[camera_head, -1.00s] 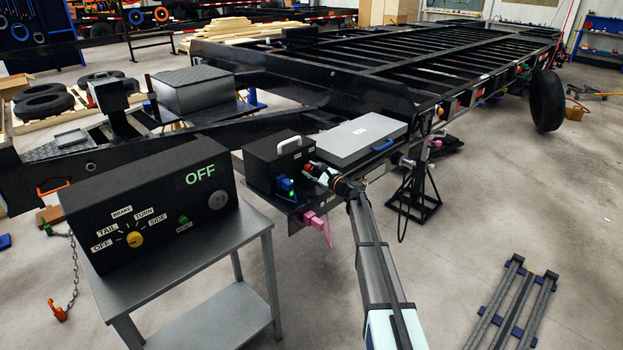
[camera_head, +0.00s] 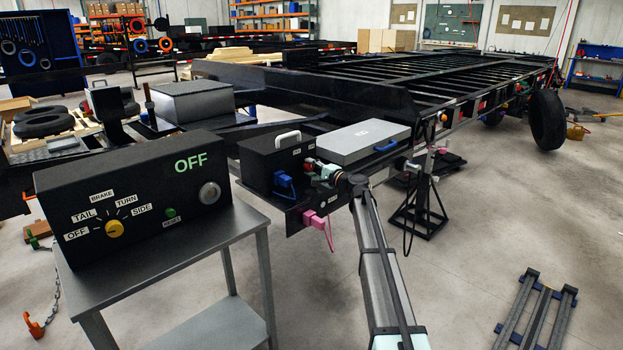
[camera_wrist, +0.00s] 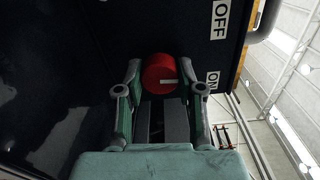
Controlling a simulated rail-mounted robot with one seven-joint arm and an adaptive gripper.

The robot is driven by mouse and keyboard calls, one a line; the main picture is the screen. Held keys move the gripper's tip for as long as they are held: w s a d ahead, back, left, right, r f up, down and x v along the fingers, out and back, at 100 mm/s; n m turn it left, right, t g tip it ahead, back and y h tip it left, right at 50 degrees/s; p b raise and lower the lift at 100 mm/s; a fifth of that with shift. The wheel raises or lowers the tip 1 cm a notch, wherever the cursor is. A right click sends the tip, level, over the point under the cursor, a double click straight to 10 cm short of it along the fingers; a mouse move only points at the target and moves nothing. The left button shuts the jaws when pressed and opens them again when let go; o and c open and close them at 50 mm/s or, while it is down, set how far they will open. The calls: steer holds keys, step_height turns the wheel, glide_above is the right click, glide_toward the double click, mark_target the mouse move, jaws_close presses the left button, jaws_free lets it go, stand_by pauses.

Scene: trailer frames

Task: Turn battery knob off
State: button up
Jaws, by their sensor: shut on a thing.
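The red battery knob (camera_wrist: 159,74) is on a dark panel in the wrist view. Its white mark points right, toward the ON label (camera_wrist: 212,80). The OFF label (camera_wrist: 221,15) is farther up. My gripper (camera_wrist: 160,85) has one finger on each side of the knob and is shut on it. In the head view, my gripper (camera_head: 318,172) is at the right side of the black box (camera_head: 262,167) with a white handle. A bit of red shows at the gripper's tip there. The finger contact is small and partly dark.
A control box (camera_head: 130,200) reading OFF stands on a metal table (camera_head: 235,240) at left. A grey case (camera_head: 362,139) lies right beside the black box. A blue plug (camera_head: 284,180) and pink plug (camera_head: 316,219) are near my gripper.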

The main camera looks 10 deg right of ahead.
steer(key=shift+n+b, duration=0.6)
steer(key=o, duration=1.1)
steer(key=shift+o, duration=0.2)
steer(key=v, duration=1.2)
